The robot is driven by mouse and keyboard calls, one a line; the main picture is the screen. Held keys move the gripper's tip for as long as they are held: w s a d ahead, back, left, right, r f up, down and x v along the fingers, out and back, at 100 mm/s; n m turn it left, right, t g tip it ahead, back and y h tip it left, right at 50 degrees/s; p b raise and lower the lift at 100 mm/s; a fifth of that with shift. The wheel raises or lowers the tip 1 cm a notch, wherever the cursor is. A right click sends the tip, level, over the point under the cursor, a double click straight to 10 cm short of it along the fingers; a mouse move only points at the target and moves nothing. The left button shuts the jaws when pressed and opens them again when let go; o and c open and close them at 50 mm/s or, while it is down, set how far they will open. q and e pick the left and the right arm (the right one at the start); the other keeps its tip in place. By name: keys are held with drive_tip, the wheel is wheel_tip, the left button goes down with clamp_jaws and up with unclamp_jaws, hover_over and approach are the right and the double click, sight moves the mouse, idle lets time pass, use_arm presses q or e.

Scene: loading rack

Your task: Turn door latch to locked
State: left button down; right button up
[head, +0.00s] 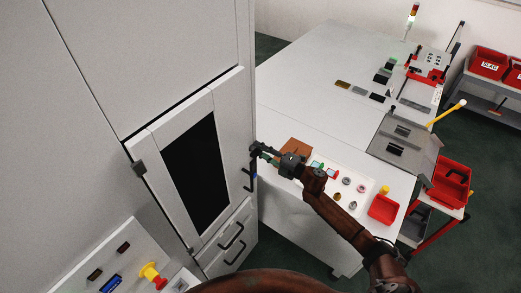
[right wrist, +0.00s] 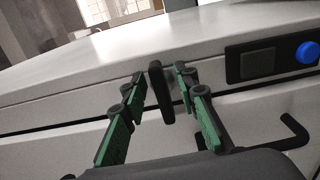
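The door (head: 165,130) is a pale panel with a dark window on the tall white cabinet, and it looks closed. In the right wrist view the door latch (right wrist: 160,92) is a small upright black lever. My right gripper (right wrist: 160,88) is open, with its green-padded fingers on either side of the latch and visible gaps to it. In the head view my right gripper (head: 258,150) is at the cabinet's right edge and hides the latch. My left gripper is not in view.
A black door handle (head: 248,180) is just below the gripper; a bent black handle (right wrist: 292,132) shows in the wrist view. A dark panel with a blue button (right wrist: 308,52) is to the right. A white table (head: 310,90) with small parts stands beside the cabinet.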

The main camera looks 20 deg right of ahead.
drive_tip(key=v, duration=1.2)
drive_tip(key=shift+w+d, duration=0.1)
